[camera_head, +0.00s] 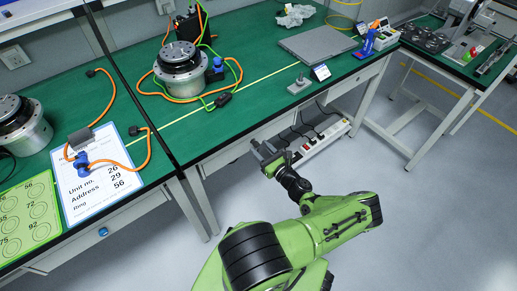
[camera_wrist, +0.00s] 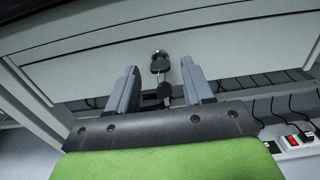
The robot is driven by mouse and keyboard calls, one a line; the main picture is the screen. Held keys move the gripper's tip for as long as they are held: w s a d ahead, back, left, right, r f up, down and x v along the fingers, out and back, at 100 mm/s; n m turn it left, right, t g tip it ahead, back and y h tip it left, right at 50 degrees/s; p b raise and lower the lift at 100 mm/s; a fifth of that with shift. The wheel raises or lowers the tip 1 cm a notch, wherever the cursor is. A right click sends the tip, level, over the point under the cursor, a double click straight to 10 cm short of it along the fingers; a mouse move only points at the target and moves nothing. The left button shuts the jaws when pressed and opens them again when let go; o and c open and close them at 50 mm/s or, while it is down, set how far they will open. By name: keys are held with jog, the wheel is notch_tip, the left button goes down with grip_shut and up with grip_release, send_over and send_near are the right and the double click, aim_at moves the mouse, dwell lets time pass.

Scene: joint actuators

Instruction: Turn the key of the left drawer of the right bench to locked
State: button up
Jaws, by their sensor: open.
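The left drawer (camera_head: 240,147) of the right bench has a pale front, which fills the upper part of the wrist view (camera_wrist: 95,72). A key (camera_wrist: 160,65) with a dark head sits in the round metal lock near the top middle of that front. A dark piece hangs below it, partly hidden between the fingers. My gripper (camera_head: 270,152) is in front of the drawer. In the wrist view it is open (camera_wrist: 159,67), with one grey finger on each side of the key. I see no finger touching the key. The exact key angle is hard to tell.
A power strip (camera_head: 322,142) with black cables lies below the drawer, at the lower right of the wrist view (camera_wrist: 295,138).

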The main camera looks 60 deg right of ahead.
jog(key=shift+x, duration=0.9)
grip_shut()
